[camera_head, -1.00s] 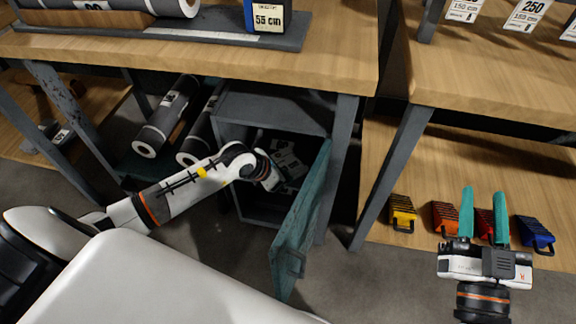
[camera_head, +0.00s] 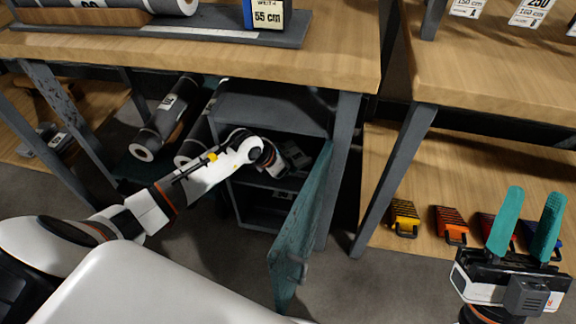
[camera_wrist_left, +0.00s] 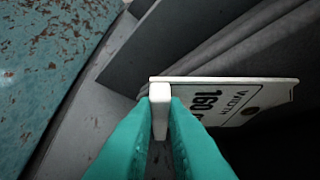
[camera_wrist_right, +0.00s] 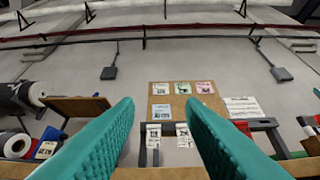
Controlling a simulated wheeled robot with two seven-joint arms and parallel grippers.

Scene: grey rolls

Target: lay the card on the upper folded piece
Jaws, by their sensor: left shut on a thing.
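The white card (camera_wrist_left: 225,93), printed with "WIDTH" and "160", is in my left gripper (camera_wrist_left: 160,98), whose teal fingers are shut on its white edge part. In the left wrist view, dark grey layers that look like a folded piece (camera_wrist_left: 225,42) lie just beyond the card; I cannot tell whether they touch. In the head view my left gripper (camera_head: 291,158) reaches into the upper compartment of the grey cabinet (camera_head: 265,112), its fingers hard to make out. My right gripper (camera_head: 534,192) is open and empty over the right bench's lower shelf; it also shows in the right wrist view (camera_wrist_right: 158,105).
The teal cabinet door (camera_head: 303,235) stands open at the right of the opening. A shelf (camera_head: 262,182) divides the cabinet. Grey rolls (camera_head: 165,115) lie to the left. A yellow clip-like item (camera_head: 404,216) and an orange one (camera_head: 450,223) lie near my right gripper.

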